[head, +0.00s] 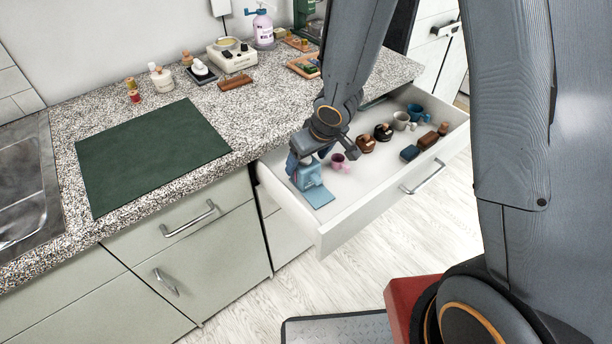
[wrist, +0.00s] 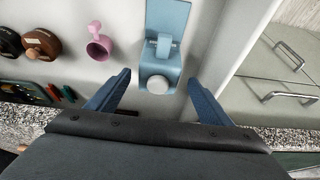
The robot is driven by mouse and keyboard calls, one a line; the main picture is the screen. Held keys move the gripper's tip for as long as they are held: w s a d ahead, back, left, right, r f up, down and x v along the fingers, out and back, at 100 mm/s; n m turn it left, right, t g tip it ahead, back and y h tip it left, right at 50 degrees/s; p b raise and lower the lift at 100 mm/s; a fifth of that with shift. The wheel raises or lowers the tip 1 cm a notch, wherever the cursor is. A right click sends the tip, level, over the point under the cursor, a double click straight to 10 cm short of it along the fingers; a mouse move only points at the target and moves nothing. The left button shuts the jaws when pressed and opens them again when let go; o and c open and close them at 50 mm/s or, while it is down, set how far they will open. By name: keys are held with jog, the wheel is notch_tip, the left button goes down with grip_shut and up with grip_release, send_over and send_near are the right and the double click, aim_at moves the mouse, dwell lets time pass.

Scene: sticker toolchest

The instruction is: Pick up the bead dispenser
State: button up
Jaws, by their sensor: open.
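A light blue dispenser with a flat plate in front, which I take for the bead dispenser (head: 309,177), stands at the near left end of the open drawer. In the wrist view the dispenser (wrist: 160,68) shows a round pale knob and a blue plate. My gripper (head: 303,157) is at its back end, partly hiding it in the head view. In the wrist view my gripper (wrist: 159,78) is open, with one blue finger on each side of the dispenser's knob end. Gaps show between both fingers and the dispenser.
The open drawer (head: 345,232) also holds a pink cup (head: 341,162), brown round pieces (head: 366,143), grey and blue mugs, and small blocks. The pink cup (wrist: 98,44) is left of the dispenser. The speckled counter (head: 254,115) borders the drawer and carries a green mat (head: 150,154).

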jog(key=x, duration=0.2)
jog(key=b+x, duration=0.1)
jog(key=x, duration=0.2)
jog(key=b+x, duration=0.1)
jog(key=x, duration=0.1)
jog(key=shift+s+d+f, duration=0.15)
jog(key=shift+d+f, duration=0.1)
jog(key=shift+f, duration=0.05)
jog(key=shift+r, duration=0.1)
jog(key=c, duration=1.4)
